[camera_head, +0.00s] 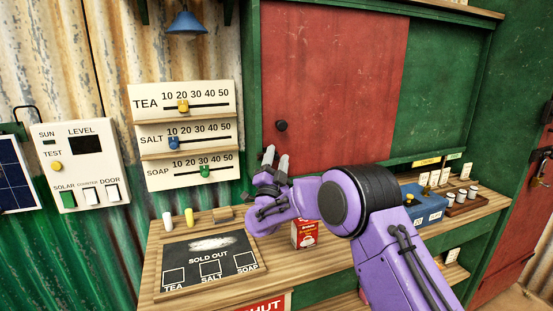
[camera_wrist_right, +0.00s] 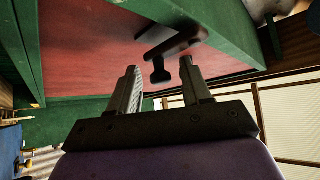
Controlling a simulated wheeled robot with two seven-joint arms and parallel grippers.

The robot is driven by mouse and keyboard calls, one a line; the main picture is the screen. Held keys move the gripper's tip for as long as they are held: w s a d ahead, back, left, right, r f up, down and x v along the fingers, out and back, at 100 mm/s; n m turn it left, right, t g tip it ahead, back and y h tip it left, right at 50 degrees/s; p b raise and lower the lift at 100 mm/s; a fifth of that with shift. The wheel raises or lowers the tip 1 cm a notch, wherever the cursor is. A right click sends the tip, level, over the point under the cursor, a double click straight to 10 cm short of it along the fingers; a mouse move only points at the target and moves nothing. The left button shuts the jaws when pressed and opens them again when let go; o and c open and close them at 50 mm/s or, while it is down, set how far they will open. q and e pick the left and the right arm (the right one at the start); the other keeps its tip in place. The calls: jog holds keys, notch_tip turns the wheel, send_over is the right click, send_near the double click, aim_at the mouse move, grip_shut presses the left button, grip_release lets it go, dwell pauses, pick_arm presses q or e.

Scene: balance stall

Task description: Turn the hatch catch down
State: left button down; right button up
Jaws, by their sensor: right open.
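The red hatch panel (camera_head: 340,80) fills the upper middle of the head view. A small dark round knob (camera_head: 281,126) stands on its lower left part. In the right wrist view, a dark knob-like piece (camera_wrist_right: 160,74) and a dark bar (camera_wrist_right: 175,45) show against the red panel; I cannot tell which is the catch or how it is turned. My right gripper (camera_head: 275,160) is open and empty, with its fingers pointing up just below the knob. In the wrist view, the dark piece appears between and beyond the fingertips (camera_wrist_right: 159,70). My left gripper is not in view.
Price sliders (camera_head: 185,135) hang left of the hatch. A blue lamp (camera_head: 186,22) hangs above. Green framing (camera_head: 254,80) edges the panel.

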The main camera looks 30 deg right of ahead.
jog(key=b+v, duration=0.2)
jog(key=v, duration=0.8)
jog(key=shift+b, duration=0.35)
jog(key=shift+w, duration=0.15)
